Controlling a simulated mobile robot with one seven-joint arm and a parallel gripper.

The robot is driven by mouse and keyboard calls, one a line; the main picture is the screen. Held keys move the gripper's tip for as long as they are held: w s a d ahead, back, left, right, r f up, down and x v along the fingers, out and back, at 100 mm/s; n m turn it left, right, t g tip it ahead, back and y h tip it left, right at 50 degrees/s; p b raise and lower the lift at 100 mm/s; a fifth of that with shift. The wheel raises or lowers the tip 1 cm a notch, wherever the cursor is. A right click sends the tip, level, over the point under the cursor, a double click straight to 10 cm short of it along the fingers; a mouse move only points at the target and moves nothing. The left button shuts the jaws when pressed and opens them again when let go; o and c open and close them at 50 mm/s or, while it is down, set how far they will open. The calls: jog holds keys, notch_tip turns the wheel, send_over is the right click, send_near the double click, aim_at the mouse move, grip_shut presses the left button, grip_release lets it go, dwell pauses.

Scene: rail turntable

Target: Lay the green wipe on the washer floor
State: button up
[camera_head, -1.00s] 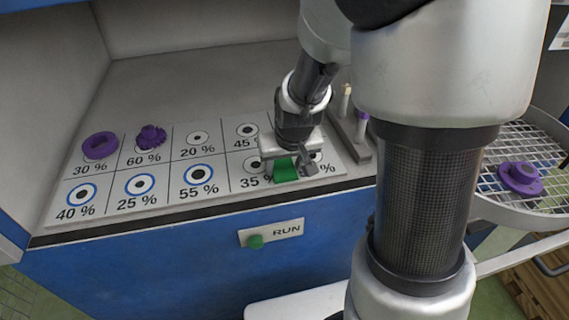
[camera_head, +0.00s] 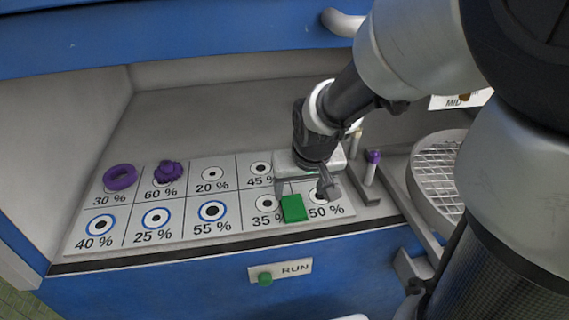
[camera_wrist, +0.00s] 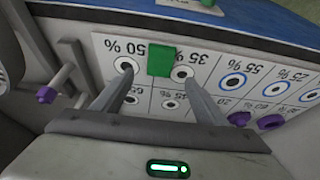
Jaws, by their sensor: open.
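The green wipe (camera_head: 293,208) is a small green rectangle over the printed sheet, between the 35 % and 50 % spots. It appears to lie on the sheet, in the front part of the washer floor (camera_head: 225,115). In the wrist view the wipe (camera_wrist: 162,61) shows just beyond and between the fingertips, with no finger closed on it. My gripper (camera_head: 306,194) is open above the wipe, its fingers spread and pointing down. In the wrist view my gripper (camera_wrist: 156,82) looks empty.
A purple ring (camera_head: 120,177) sits at 30 % and a purple toothed piece (camera_head: 168,172) at 60 %. A rack with upright pegs (camera_head: 372,168) stands right of the sheet. A wire basket (camera_head: 437,185) is farther right. The green RUN button (camera_head: 265,279) is on the blue front.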

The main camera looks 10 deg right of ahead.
jog(key=s+r+t, duration=0.1)
jog(key=s+r, duration=1.2)
jog(key=s, duration=0.2)
jog(key=shift+d+r, duration=0.25)
jog(key=shift+d, duration=0.05)
jog(key=shift+s, duration=0.1)
